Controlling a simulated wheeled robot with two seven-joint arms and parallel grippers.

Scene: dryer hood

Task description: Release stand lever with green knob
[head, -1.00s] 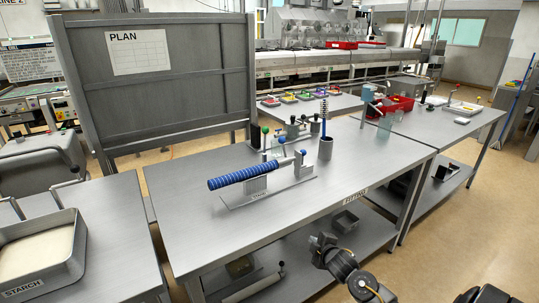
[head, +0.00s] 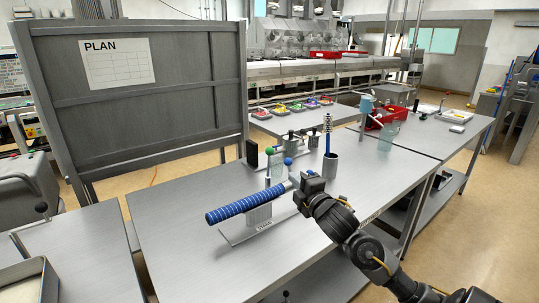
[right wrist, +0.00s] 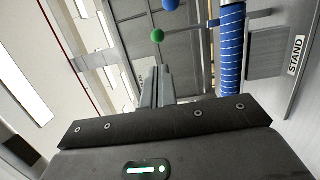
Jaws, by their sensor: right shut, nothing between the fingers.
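The stand (head: 258,214) sits on the grey table and carries a ribbed blue roll (head: 240,205). A lever with a green knob (head: 268,153) rises upright behind the roll's right end; the green knob also shows in the right wrist view (right wrist: 157,35). A blue knob (head: 288,161) is just right of it, also in the right wrist view (right wrist: 170,4). My right gripper (head: 302,190) is at the stand's right end, apart from the green knob. Its fingers (right wrist: 160,86) are shut and empty, pointing towards the knobs. The gripper partly hides the stand's right end. My left gripper is out of view.
A dark block (head: 252,152) and small pots are behind the stand. The PLAN board (head: 150,95) is at back left. The table's front left (head: 190,250) is clear.

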